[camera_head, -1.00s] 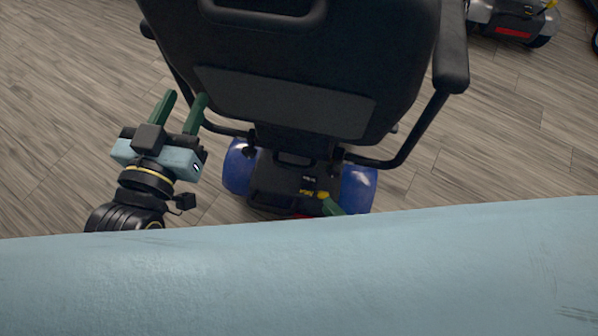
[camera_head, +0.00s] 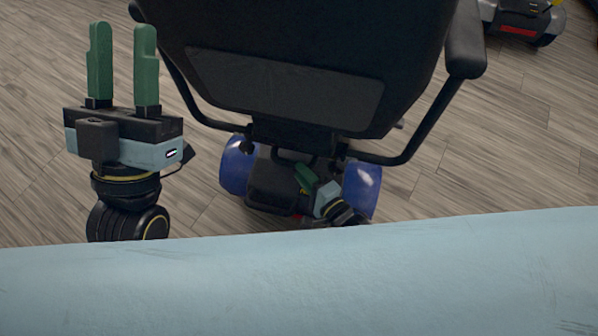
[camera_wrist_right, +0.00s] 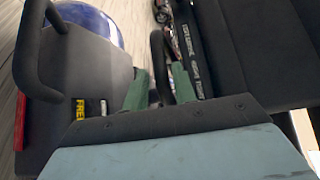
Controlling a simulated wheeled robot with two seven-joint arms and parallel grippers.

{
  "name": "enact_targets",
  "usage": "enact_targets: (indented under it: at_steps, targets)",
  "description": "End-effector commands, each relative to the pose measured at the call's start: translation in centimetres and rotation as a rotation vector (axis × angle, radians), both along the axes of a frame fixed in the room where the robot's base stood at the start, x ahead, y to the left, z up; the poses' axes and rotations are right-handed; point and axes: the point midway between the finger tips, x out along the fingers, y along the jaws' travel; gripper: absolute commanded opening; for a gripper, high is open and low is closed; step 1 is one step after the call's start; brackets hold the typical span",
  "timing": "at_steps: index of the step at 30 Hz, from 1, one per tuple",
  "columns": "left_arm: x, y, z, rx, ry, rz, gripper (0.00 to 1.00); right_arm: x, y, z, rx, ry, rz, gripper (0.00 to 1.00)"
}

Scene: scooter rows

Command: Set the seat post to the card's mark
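The scooter's black seat (camera_head: 290,80), seen from behind, fills the upper middle of the head view. A dark strip with white lettering (camera_wrist_right: 190,50) stands beside the seat in the right wrist view; I cannot tell whether it is the seat post, and the lettering is too small to read. I cannot make out a card. My right gripper (camera_head: 303,178) is low behind the seat, over the rear body. In the wrist view its green fingers (camera_wrist_right: 160,68) are apart, with a curved black bar (camera_wrist_right: 157,50) showing between them. My left gripper (camera_head: 122,30) is open and empty, left of the seat.
The rear body (camera_wrist_right: 70,80) carries a yellow "FREE" label (camera_wrist_right: 80,109). Blue fenders (camera_head: 361,187) flank it. A black armrest (camera_head: 465,45) and its bent tube (camera_head: 425,130) stick out at the right. Another scooter (camera_head: 520,25) stands at the upper right. Wood floor (camera_head: 520,140) is clear beside the seat.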

Motion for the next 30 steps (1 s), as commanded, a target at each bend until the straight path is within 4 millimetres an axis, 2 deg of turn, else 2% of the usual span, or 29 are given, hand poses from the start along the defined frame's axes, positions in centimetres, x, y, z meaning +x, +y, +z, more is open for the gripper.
enact_targets:
  at_steps: [6, 17, 24, 30]
  targets:
    - [-1.1, 0.3, 0.3, -0.031, -0.106, 0.0, 0.36, 1.5, 0.9, -0.4, 0.001, 0.002, -0.001, 0.27]
    - [-1.4, 0.4, 0.6, -0.039, -0.13, 0.001, 0.36, 1.8, 1.1, -0.3, 0.0, 0.001, -0.001, 0.27]
    - [-1.4, 0.4, 0.6, -0.038, -0.129, 0.001, 0.36, 1.8, 1.1, -0.3, 0.0, 0.001, 0.0, 0.0]
    - [-1.4, 0.4, 0.6, -0.038, -0.13, 0.001, 0.36, 1.8, 1.1, -0.3, 0.0, 0.001, 0.0, 0.0]
